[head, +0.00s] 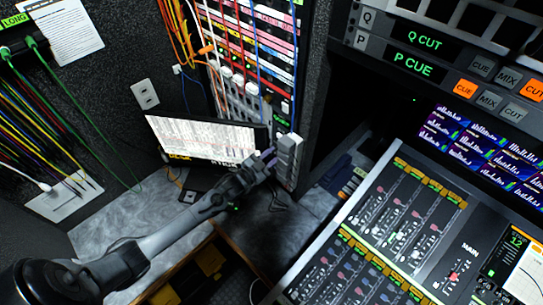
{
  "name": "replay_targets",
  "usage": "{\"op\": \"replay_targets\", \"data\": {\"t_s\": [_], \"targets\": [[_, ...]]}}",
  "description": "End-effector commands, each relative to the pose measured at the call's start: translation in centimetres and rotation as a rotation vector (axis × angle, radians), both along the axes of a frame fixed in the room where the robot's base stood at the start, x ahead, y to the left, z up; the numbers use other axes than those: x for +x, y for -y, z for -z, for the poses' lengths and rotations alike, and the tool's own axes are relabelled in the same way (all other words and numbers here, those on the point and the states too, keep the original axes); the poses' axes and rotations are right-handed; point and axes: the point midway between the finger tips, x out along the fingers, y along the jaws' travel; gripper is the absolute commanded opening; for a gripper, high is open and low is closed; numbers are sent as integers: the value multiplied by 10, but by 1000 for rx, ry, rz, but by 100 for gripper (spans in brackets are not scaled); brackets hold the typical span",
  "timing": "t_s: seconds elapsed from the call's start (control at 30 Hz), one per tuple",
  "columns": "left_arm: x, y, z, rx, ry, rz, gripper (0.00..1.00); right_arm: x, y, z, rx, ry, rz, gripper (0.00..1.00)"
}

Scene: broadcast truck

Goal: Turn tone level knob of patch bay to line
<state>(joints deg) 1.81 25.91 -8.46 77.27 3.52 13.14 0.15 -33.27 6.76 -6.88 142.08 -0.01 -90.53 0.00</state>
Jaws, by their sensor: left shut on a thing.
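The patch bay (262,62) is a tall rack of coloured, labelled rows with cords plugged in, at the upper middle of the head view. My left arm comes in from the lower left. Its dark gripper (270,154) is at the bottom of the patch bay, beside a light grey block-shaped part (289,148). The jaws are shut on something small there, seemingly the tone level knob. The knob itself is hidden by the fingers, so I cannot tell its setting. My right gripper is not in view.
A tilted screen (205,138) stands left of the gripper on a grey desk (95,228). Colored cables hang in front of the patch bay and along the left wall. A mixing console (400,225) fills the lower right. A dark recess lies between rack and console.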

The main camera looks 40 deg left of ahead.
Motion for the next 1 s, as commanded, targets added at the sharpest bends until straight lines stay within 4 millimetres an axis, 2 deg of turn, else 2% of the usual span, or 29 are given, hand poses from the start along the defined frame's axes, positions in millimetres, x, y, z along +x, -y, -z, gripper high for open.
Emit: {"op": "replay_targets", "data": {"t_s": [0.63,0.67,0.8,1.0], "targets": [[0,0,-1,60,6,0,0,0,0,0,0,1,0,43],[0,0,-1,60,6,0,32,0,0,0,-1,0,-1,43],[0,0,-1,59,6,0,53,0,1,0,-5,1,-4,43],[0,0,0,59,6,0,54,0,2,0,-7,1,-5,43]]}}
